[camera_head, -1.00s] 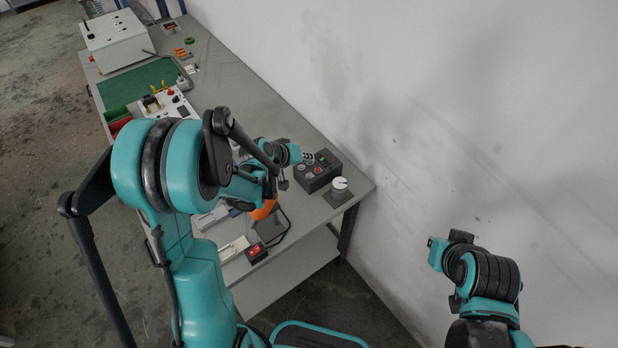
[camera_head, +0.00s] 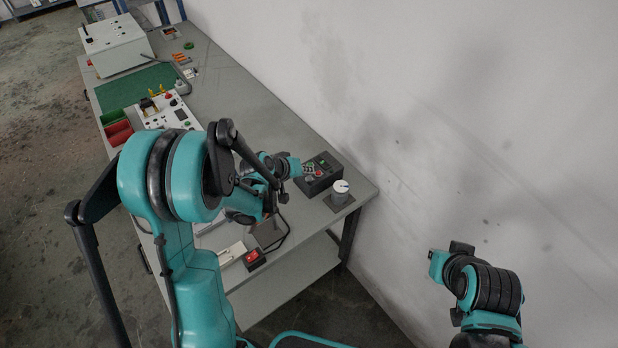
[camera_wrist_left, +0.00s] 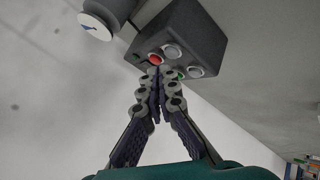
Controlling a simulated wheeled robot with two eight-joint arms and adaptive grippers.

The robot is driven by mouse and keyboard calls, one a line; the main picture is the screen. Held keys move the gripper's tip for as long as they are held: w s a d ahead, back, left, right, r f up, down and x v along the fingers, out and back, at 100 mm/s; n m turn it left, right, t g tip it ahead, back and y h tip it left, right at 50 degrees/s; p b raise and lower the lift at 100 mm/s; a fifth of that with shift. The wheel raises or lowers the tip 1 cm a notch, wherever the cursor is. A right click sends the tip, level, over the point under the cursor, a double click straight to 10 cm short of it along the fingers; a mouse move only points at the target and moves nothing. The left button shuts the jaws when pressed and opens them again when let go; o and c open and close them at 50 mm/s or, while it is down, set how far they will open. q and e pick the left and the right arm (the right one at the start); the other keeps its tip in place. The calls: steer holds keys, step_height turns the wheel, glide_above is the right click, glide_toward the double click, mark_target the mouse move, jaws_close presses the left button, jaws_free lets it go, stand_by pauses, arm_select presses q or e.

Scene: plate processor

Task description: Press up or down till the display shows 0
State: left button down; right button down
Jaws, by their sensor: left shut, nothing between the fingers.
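The dark control box (camera_head: 330,183) sits on the table near its right end, beside the wall. In the left wrist view the box (camera_wrist_left: 205,32) shows a red button (camera_wrist_left: 155,60), pale round buttons (camera_wrist_left: 172,52) and a green one partly behind the fingers. My left gripper (camera_head: 308,169) is at the box's button face. Its fingers (camera_wrist_left: 158,78) are shut and empty, with the tips in front of the buttons; I cannot tell whether they touch. I cannot read a display on the box. My right arm shows at the lower right, but its gripper cannot be made out.
A white-topped knob (camera_head: 340,187) stands close beside the box. A small red switch (camera_head: 254,259) is at the table's front edge. A white panel (camera_head: 172,112), a green mat (camera_head: 135,88) and a large white box (camera_head: 115,42) stand farther left. The wall is right behind.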

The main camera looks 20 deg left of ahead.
mark_target(307, 179)
arm_select(q)
steer(key=shift+f, duration=0.1)
stand_by(0.7)
steer(key=shift+f+b, duration=0.35)
steer(key=shift+b, duration=0.15)
steer(key=shift+f+b, duration=0.45)
steer(key=shift+b, duration=0.05)
stand_by(0.5)
steer(key=shift+r, duration=0.1)
steer(key=shift+r+p, duration=0.6)
steer(key=shift+r, duration=0.2)
steer(key=shift+r+p, duration=1.85)
steer(key=shift+r, duration=0.7)
steer(key=shift+f, duration=0.1)
